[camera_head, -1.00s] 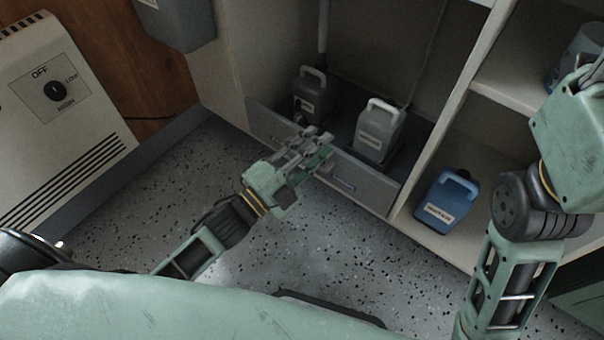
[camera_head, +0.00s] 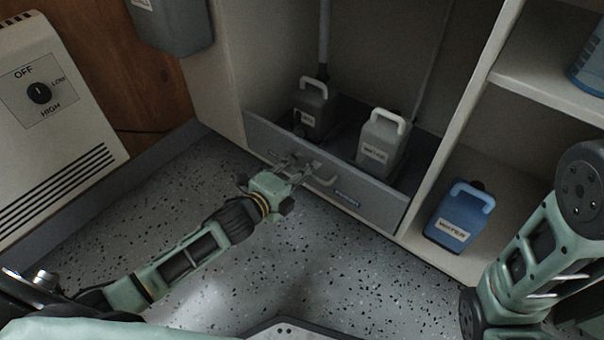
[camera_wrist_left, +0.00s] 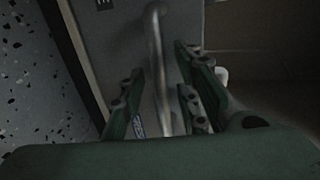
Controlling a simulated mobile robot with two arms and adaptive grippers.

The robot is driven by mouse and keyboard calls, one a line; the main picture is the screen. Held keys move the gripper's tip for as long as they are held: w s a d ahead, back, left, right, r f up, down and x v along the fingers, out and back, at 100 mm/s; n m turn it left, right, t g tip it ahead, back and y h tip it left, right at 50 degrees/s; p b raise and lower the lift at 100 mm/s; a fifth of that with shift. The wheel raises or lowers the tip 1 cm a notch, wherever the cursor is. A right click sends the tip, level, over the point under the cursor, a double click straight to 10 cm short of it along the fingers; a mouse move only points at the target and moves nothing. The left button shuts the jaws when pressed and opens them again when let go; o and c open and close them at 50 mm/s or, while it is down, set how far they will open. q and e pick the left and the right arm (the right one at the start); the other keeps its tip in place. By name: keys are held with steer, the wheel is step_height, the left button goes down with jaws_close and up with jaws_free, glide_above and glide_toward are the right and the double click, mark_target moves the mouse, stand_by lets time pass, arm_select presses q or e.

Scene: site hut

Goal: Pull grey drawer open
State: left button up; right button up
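The grey drawer (camera_head: 372,201) is at the bottom of the cabinet, its front roughly in line with the cabinet. It has a pale bar handle (camera_head: 322,181) and a small blue label. My left gripper (camera_head: 299,168) is in front of the drawer face at the handle. In the left wrist view the handle (camera_wrist_left: 156,45) runs between the spread fingers of my left gripper (camera_wrist_left: 160,105), with gaps visible beside it. The drawer front (camera_wrist_left: 120,50) lies behind it. My right gripper is out of view; only my right arm shows.
A dark grey jug (camera_head: 318,112) and a light grey jug (camera_head: 380,145) stand inside the drawer. A blue jug (camera_head: 459,215) stands in the compartment to the right. A heater (camera_head: 50,120) is at the left. The speckled floor before the drawer is clear.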

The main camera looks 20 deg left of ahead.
arm_select(q)
steer(key=shift+w, duration=0.1)
steer(key=shift+c, duration=0.5)
jaws_close()
